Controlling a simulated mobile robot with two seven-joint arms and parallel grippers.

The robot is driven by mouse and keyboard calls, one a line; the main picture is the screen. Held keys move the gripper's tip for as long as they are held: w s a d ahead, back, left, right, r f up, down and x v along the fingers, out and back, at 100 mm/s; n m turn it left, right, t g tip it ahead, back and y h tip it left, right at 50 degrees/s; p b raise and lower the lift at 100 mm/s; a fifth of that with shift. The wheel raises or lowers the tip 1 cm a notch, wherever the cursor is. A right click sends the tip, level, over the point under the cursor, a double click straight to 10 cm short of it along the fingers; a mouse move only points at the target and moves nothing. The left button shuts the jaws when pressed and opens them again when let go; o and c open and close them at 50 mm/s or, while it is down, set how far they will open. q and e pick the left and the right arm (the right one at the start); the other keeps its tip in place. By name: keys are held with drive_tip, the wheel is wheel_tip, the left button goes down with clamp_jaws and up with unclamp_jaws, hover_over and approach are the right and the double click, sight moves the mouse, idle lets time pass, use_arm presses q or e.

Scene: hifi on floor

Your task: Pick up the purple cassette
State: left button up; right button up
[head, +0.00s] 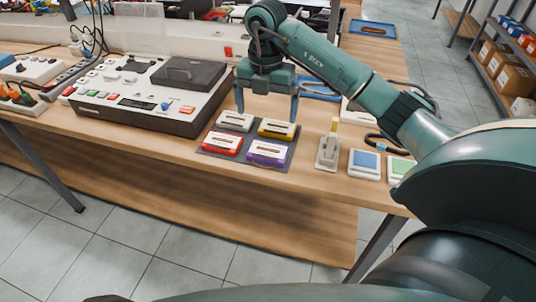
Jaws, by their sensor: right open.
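The purple cassette (268,153) lies at the front right of a dark mat (252,135), with a white label on top. A yellow cassette (277,129) lies behind it, a red cassette (222,144) to its left, and a grey-white cassette (235,121) at the back left. My right gripper (267,114) points down above the back of the mat, behind the purple cassette. Its fingers are spread apart and nothing shows between them. My left gripper is not in view.
A cassette deck (150,92) stands left of the mat. A lever switch box (328,150), a blue-topped button (364,163) and a green-topped button (400,168) stand to the right. The wooden table (190,152) is bare along its front edge.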

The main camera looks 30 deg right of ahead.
hover_over(268, 150)
drive_tip(key=f, duration=0.7)
drive_tip(key=shift+a+f, duration=0.25)
drive_tip(key=f, duration=0.5)
drive_tip(key=shift+d+p, duration=0.2)
drive_tip(key=shift+p, duration=0.2)
drive_tip(key=c, duration=0.7)
